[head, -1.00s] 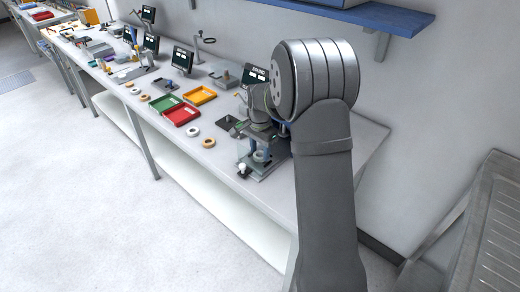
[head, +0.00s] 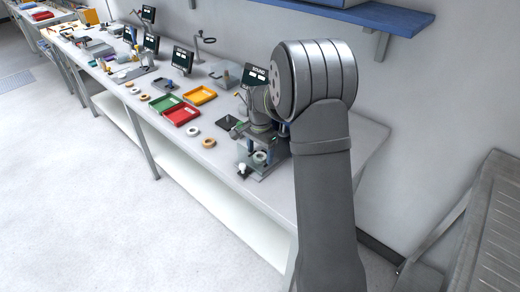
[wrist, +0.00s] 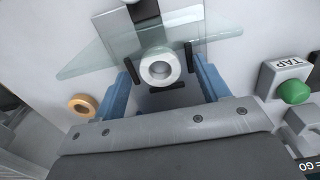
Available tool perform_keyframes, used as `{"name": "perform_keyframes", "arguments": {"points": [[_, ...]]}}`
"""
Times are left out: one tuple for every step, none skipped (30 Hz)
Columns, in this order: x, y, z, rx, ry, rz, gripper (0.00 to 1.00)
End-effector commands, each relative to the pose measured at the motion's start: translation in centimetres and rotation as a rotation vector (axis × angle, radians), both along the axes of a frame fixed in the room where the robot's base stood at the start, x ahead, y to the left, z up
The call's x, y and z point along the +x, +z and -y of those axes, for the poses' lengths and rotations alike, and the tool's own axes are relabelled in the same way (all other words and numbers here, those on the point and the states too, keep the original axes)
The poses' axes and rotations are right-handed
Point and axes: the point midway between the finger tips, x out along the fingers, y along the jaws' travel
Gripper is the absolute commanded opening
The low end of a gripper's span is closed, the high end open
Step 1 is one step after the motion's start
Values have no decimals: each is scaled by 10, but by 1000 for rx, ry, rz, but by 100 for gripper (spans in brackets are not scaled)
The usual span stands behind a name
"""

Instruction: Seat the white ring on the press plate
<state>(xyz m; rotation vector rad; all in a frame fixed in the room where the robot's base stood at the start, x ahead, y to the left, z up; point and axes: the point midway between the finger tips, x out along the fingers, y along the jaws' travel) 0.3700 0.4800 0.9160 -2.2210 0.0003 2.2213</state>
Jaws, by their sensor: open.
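The white ring (wrist: 161,68) lies in the middle of the press area in the wrist view, with its dark centre hole showing. It also shows small on the press in the head view (head: 260,157). I cannot tell whether it is flat against the press plate (wrist: 176,28). My gripper (wrist: 160,63) is open, with a blue, dark-tipped finger on each side of the ring and small gaps between. My arm hides part of the press in the head view.
A clear guard (wrist: 85,58) spans the press. A tan ring (wrist: 82,106) lies left and a green TAP button (wrist: 294,92) stands right in the wrist view. Red (head: 182,114) and yellow (head: 200,95) trays, a white ring (head: 193,131) and a tan ring (head: 209,143) are on the bench.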

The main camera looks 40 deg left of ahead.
Motion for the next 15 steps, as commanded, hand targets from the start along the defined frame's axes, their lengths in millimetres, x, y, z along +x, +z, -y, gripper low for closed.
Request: {"name": "perform_keyframes", "arguments": {"points": [[0,1,0,0,0,0,68],[0,3,0,1,0,1,68],[0,6,0,1,0,1,68],[0,9,0,2,0,2,68],[1,13,-1,3,0,2,68],[1,19,-1,3,0,2,68],[0,24,0,3,0,2,68],[1,31,-1,4,0,3,68],[1,40,-1,4,0,3,68],[1,47,-1,5,0,4,68],[1,54,-1,4,0,3,68],[1,65,-1,5,0,4,68],[1,72,-1,4,0,3,68],[1,80,-1,5,0,4,68],[1,90,0,4,0,3,68]]}}
